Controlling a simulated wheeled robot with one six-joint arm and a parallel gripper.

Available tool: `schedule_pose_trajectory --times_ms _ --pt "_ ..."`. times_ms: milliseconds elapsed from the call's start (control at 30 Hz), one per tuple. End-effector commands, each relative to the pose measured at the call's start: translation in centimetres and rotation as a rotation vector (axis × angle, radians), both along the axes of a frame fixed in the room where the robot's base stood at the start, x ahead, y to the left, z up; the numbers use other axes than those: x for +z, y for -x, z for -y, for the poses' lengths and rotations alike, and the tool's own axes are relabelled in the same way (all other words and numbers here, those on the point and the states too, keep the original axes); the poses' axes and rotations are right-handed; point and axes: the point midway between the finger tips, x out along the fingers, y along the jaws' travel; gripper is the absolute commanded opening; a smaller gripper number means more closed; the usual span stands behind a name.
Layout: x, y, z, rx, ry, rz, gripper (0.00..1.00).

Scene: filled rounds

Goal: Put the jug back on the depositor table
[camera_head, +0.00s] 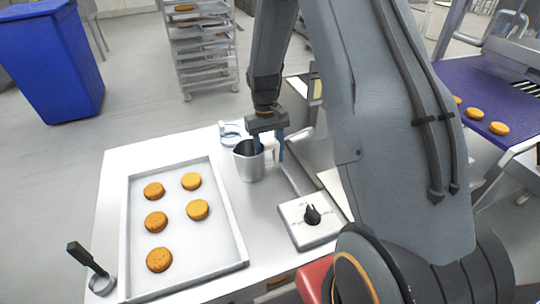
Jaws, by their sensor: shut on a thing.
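The steel jug (247,166) is upright over the back right part of the white table (115,185), to the right of the tray. My gripper (270,148) reaches down from above with its two blue fingers, one inside the jug's rim and one outside on the right. It is shut on the jug at its handle side, and the fingers partly hide the handle. I cannot tell whether the jug's base touches the tabletop or is slightly above it.
A white tray (240,252) with several round cakes (156,220) fills the table's left part. A white block with a black knob (311,214), a clear round dish (230,134) and a black-handled tool (91,259) also stand there. A blue bin (55,65), tray rack (205,50) and purple conveyor (485,90) surround it.

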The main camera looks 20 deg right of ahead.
Motion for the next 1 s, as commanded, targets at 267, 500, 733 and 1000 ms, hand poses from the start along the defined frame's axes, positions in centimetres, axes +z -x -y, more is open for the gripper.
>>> schedule_pose_trajectory --times_ms 267,500,733,1000 --pt "-0.2 0.0 0.0 0.000 0.000 -0.001 0.66" --pt "0.0 0.0 0.0 0.000 0.000 0.000 0.66" --pt "2.4 -0.6 0.0 0.000 0.000 0.003 0.66" --pt "7.9 -1.8 0.0 -0.001 0.000 0.004 0.66"
